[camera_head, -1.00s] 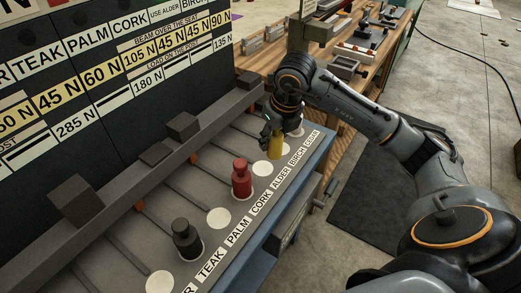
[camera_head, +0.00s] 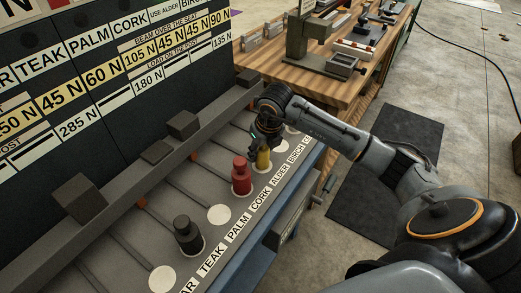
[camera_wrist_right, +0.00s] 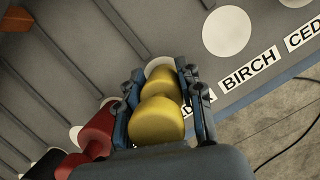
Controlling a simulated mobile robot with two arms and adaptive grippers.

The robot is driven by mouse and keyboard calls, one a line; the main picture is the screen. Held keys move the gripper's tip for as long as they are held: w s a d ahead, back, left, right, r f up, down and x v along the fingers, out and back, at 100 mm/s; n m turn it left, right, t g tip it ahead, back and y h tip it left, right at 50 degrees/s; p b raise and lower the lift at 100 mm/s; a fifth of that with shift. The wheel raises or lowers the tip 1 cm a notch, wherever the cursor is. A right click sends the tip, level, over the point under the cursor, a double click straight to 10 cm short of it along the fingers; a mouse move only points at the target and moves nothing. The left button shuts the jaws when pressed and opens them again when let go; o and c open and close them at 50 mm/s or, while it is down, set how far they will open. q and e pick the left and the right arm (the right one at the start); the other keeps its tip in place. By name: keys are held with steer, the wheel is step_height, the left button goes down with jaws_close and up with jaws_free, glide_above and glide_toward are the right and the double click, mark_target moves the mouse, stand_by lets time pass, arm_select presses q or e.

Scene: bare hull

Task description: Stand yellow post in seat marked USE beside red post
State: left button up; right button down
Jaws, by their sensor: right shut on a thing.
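The yellow post (camera_head: 263,160) is held upright in my right gripper (camera_head: 264,147), which is shut on it. It is over the white seat disc (camera_head: 257,170) at the ALDER label, beside the red post (camera_head: 241,178). I cannot tell whether its base touches the seat. The board above carries a "USE ALDER" mark (camera_head: 164,14). In the right wrist view the yellow post (camera_wrist_right: 157,118) sits between the fingers, and part of the seat disc (camera_wrist_right: 158,66) shows past it. The red post (camera_wrist_right: 96,132) is close on the left there. My left gripper is out of view.
A black post (camera_head: 187,236) stands at TEAK. The PALM disc (camera_head: 219,215) is bare, as is the BIRCH disc (camera_wrist_right: 227,32). A raised rail with dark blocks (camera_head: 183,124) runs behind the seats. A wooden workbench (camera_head: 300,75) stands beyond.

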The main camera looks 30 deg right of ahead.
steer(key=c, duration=0.9)
jaws_free()
steer(key=shift+f, duration=0.1)
steer(key=shift+o, duration=0.2)
steer(key=v, duration=1.2)
steer(key=shift+b, duration=0.4)
